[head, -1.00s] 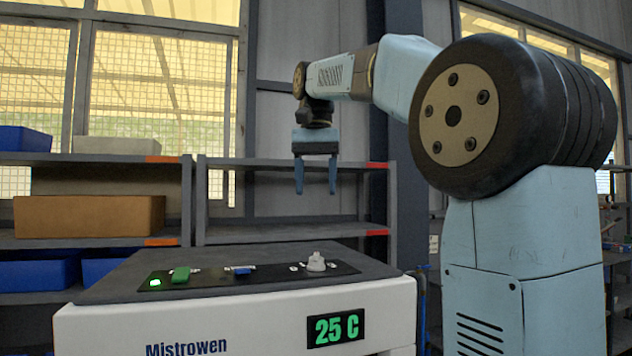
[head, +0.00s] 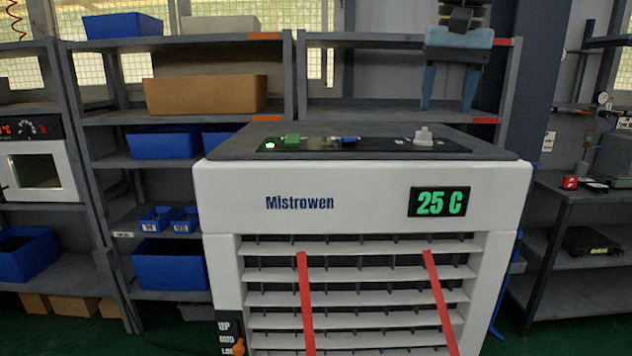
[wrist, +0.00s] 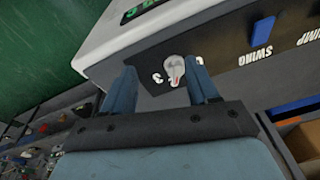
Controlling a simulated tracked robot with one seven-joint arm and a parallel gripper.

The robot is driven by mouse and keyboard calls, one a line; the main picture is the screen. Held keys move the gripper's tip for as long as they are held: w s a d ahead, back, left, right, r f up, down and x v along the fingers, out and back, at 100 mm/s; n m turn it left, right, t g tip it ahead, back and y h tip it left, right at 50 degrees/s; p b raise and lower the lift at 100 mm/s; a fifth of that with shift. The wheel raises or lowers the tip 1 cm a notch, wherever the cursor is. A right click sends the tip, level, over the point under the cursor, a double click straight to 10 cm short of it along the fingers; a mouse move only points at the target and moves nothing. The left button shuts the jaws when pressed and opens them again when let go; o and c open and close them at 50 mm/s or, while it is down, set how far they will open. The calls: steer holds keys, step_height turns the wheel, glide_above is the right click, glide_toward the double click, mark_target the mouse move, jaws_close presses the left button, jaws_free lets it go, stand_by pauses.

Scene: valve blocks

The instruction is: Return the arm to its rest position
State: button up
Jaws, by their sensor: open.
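My gripper (head: 448,88) hangs with its blue fingers pointing down at the upper right of the head view. It is above and behind the right end of the white Mistrowen unit (head: 250,207). The jaws are apart and nothing is between them. In the wrist view, my gripper's two fingers (wrist: 163,92) are spread, with the unit's pale knob (wrist: 175,70) showing beyond them. The knob also shows on the unit's dark top panel in the head view (head: 423,136).
Shelves (head: 395,113) stand behind the unit, holding a brown box (head: 206,94) and blue bins (head: 165,265). A green switch (head: 292,139) and a blue switch (head: 348,140) sit on the top panel. Red strips (head: 306,300) hang on the front louvres. A side table (head: 580,190) stands at right.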

steer(key=s+f+n+t, duration=0.1)
steer(key=s+f, duration=0.5)
steer(key=f, duration=0.4)
steer(key=s+d+f+n+t, duration=0.1)
steer(key=s+f+t, duration=0.1)
steer(key=s+f, duration=0.5)
step_height(320, 180, down, 4)
steer(key=shift+f+n+t, duration=0.1)
steer(key=shift+n+t, duration=0.2)
steer(key=shift+n, duration=0.1)
